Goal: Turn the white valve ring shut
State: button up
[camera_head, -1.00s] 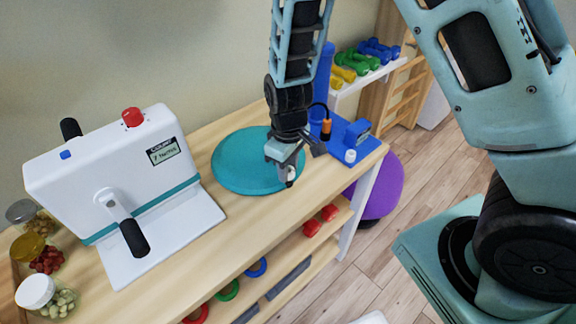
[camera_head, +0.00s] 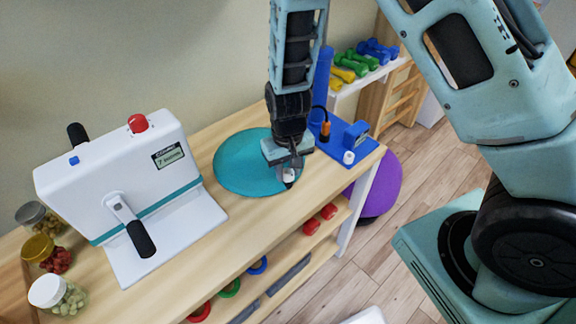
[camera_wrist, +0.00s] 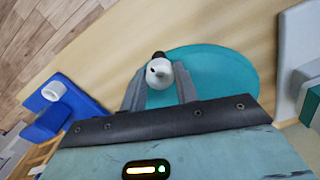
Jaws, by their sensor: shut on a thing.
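The white valve ring (camera_wrist: 158,74) shows in the wrist view as a small round white piece with a dark spot, at the near edge of the turquoise cushion (camera_wrist: 215,72). A dark stub shows just beyond it. My gripper (camera_wrist: 159,88) points down, with its two grey fingers on either side of the ring, shut on it. In the head view my gripper (camera_head: 288,176) is at the front right rim of the cushion (camera_head: 238,170), and its fingers hide most of the ring.
A white machine with a black-gripped crank (camera_head: 120,190) stands left on the wooden bench. Several lidded jars (camera_head: 58,293) stand at far left. A blue stand with a white knob (camera_head: 348,157) is close right of my gripper. A purple ball (camera_head: 377,185) lies beyond the bench.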

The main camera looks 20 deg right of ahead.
jog(key=shift+w+m, duration=0.1)
jog(key=shift+m, duration=0.6)
jog(key=o, duration=1)
jog(key=shift+r, duration=0.1)
notch_tip(320, 180, up, 17)
jog(key=shift+r, duration=0.15)
jog(key=s+a+r+n, duration=0.1)
jog(key=s+a+n, duration=0.1)
jog(key=s, duration=0.4)
jog(key=s+a+r+n, duration=0.1)
jog(key=s+a+n, duration=0.1)
jog(key=s, duration=0.5)
jog(key=s+a+r+n, duration=0.2)
jog(key=s+n, duration=0.2)
jog(key=s, duration=0.3)
jog(key=shift+r+y, duration=0.1)
jog(key=shift+y, duration=0.3)
